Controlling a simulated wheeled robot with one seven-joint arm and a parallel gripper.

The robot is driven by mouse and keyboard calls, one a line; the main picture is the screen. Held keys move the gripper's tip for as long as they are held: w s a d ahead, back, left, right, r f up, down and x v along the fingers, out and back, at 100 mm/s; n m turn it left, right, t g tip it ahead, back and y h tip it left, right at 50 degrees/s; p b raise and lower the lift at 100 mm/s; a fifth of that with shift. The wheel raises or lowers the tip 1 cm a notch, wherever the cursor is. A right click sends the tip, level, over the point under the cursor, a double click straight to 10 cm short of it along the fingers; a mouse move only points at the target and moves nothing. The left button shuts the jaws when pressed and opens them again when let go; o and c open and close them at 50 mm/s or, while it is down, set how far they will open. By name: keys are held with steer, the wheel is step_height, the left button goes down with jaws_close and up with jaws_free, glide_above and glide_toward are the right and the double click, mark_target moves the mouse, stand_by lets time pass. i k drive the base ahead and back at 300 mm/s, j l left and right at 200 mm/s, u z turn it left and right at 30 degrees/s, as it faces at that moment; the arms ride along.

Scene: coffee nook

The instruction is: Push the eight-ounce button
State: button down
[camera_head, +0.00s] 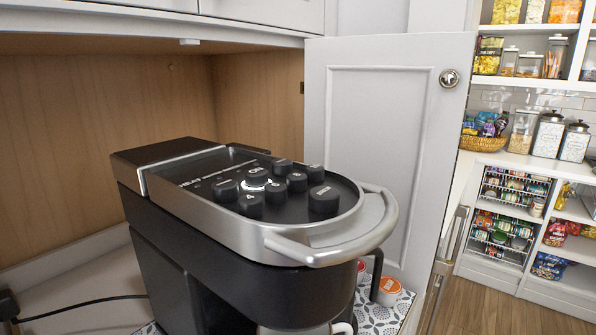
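A black and silver coffee maker (250,240) stands in an open wood-lined cabinet. Its top panel carries several raised black round buttons. One button (257,175) has a lit white ring around its base. Other buttons stand around it, including one at the front left (250,204), one at the far left (225,188), one in the middle (297,182), one at the back right (316,172) and a larger one at the right (323,199). The labels are too small to tell surely which is the eight-ounce button. My gripper is not in view.
A silver handle (380,215) curves around the machine's front. An open white cabinet door (385,140) stands behind it at the right. Small orange-rimmed pods (388,290) lie on a patterned mat. A black cable (80,303) runs at the left. Pantry shelves are far right.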

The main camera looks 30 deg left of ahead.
mark_target(296, 181)
steer(key=i+l, duration=0.2)
steer(key=l, duration=0.15)
steer(key=i+l, duration=0.15)
steer(key=l, duration=0.2)
steer(key=i+l, duration=0.2)
steer(key=l+u, duration=0.25)
steer(key=u, duration=1.95)
steer(key=l, duration=0.1)
